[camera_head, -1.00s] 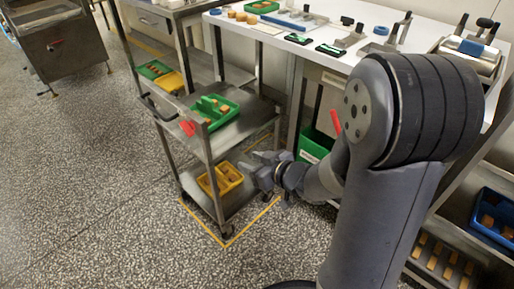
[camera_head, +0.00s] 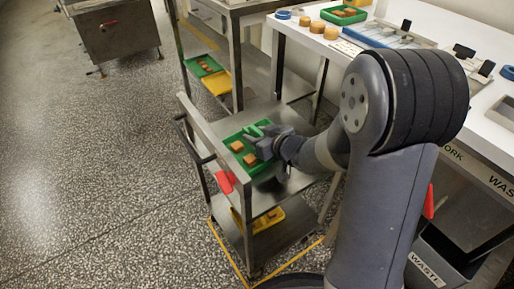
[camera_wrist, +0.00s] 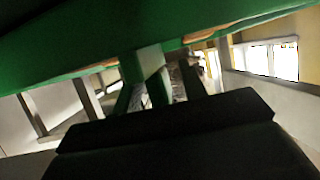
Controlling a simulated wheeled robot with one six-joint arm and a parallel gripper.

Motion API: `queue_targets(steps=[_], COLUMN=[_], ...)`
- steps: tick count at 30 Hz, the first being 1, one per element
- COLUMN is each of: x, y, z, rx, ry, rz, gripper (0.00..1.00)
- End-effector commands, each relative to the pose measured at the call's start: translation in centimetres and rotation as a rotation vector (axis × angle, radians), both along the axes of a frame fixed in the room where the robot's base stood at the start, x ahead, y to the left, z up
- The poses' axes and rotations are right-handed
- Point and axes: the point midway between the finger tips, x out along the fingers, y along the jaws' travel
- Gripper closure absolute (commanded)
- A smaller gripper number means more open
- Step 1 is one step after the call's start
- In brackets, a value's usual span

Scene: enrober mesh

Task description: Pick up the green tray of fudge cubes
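The green tray (camera_head: 227,142) of brown fudge cubes (camera_head: 237,146) is at the upper deck of the steel trolley in the head view. A raised green grip piece (camera_head: 254,131) shows by its middle. My gripper (camera_head: 260,140) reaches over the tray from the right, at this grip piece. In the wrist view the tray (camera_wrist: 60,40) fills the top edge. There a green upright part (camera_wrist: 150,62) lies between my two dark fingers (camera_wrist: 160,92), with gaps visible on both sides, so the gripper looks open around it. Contact between tray and deck is hard to tell.
A yellow tray (camera_head: 262,218) stands on the trolley's lower deck (camera_head: 285,232). A red tag (camera_head: 226,182) hangs at the trolley's near side. A white bench (camera_head: 400,75) with another green tray (camera_head: 343,15) lies behind. Open floor (camera_head: 90,180) lies to the left.

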Motion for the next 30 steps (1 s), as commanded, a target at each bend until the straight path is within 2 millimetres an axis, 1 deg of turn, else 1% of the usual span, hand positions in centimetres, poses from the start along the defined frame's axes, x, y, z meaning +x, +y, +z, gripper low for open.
queue_targets(steps=[7, 21, 30], x=[0.11, 0.1, 0.12], y=[0.09, 0.08, 0.09], z=[0.01, 0.01, 0.1], rx=[0.0, 0.001, 0.001], ry=[0.0, -0.001, -0.003], rz=[0.0, 0.0, 0.0], gripper=[0.61, 0.99, 1.0])
